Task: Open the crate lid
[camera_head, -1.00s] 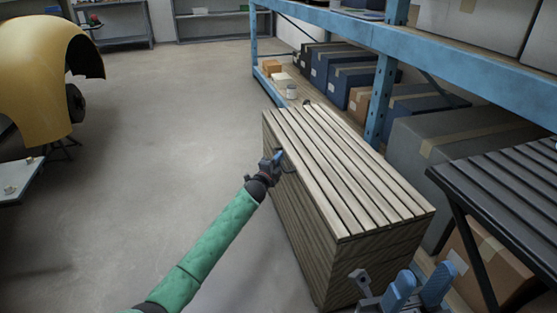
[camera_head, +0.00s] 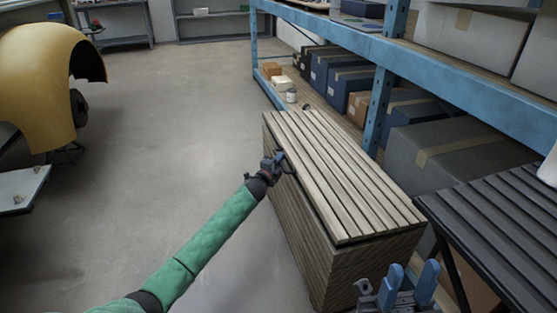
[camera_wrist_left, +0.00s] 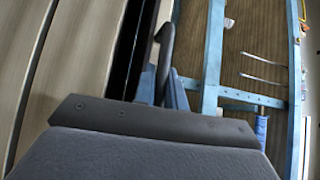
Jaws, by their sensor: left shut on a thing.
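The wooden crate (camera_head: 318,262) stands on the floor with its slatted lid (camera_head: 335,170) lying over its top. A narrow dark gap shows under the lid's left long edge, and I cannot tell how far it is raised. My left gripper (camera_head: 280,160) is shut on the dark lid handle (camera_head: 289,167) at that edge. In the left wrist view, the handle (camera_wrist_left: 166,42) rises beside the blue fingers, and the pale lid slats (camera_wrist_left: 80,60) lie to the left. My right gripper (camera_head: 408,284) is open and empty, low in front of the crate's near end.
A blue shelf rack (camera_head: 376,115) with boxes runs close behind the crate on the right. A dark slatted table (camera_head: 490,220) stands at the right near the crate's end. The concrete floor (camera_head: 170,130) to the left is clear, with a yellow car body (camera_head: 45,75) beyond.

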